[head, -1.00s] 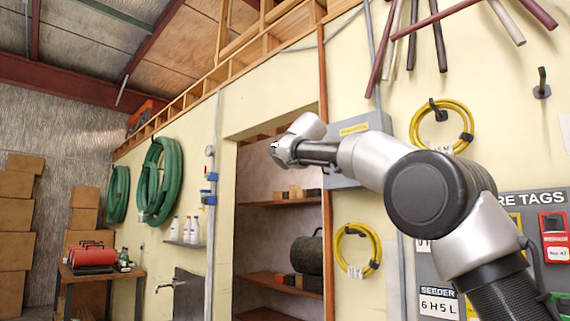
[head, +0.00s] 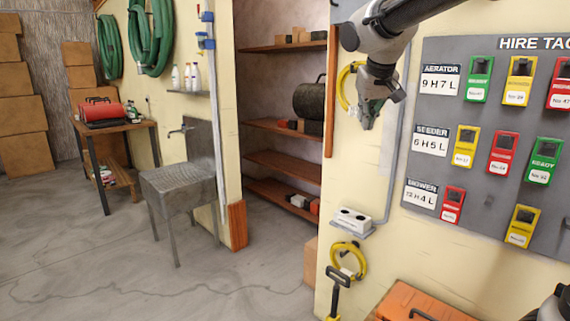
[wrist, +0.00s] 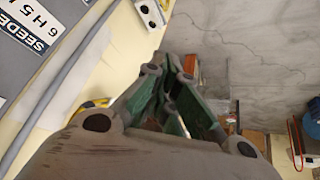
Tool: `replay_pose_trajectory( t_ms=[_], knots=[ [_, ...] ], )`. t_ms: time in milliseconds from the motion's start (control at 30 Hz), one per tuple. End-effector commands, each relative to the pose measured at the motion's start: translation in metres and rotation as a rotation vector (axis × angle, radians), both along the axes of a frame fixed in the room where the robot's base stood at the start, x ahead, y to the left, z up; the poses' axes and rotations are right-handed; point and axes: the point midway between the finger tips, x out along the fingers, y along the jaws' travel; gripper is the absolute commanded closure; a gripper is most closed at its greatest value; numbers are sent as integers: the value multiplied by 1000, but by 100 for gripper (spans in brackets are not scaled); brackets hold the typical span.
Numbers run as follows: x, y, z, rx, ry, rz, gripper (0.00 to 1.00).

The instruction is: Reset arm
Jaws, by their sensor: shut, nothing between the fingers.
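My gripper (head: 366,122) hangs from my arm at the upper right of middle in the head view, pointing down in front of the cream wall. Its green-padded fingers are shut and empty. In the wrist view the gripper (wrist: 172,100) shows close up, its fingers drawn together. It appears to touch nothing. My arm comes in from the top right of the head view, and its upper part is out of frame.
A grey tag board (head: 475,120) with red, yellow and green tags is right of my gripper. A yellow hose coil (head: 344,90) hangs close behind it. A white socket box (head: 351,221) and orange case (head: 425,303) are below. The concrete floor (head: 120,265) at left is clear.

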Motion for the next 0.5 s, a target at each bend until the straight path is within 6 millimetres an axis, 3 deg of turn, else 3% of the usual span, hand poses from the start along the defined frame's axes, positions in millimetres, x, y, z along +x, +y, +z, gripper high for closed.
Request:
replay_pose_trajectory(
  t_ms=[33,100,300,400,500],
  knots=[
    [-34,-23,-17,-22,56,25,100],
    [-81,-49,-42,-42,131,64,100],
    [-223,-107,-110,-3,291,82,100],
    [-281,-125,-136,54,305,3,100],
    [-308,-139,-143,77,267,-56,100]
  ],
)
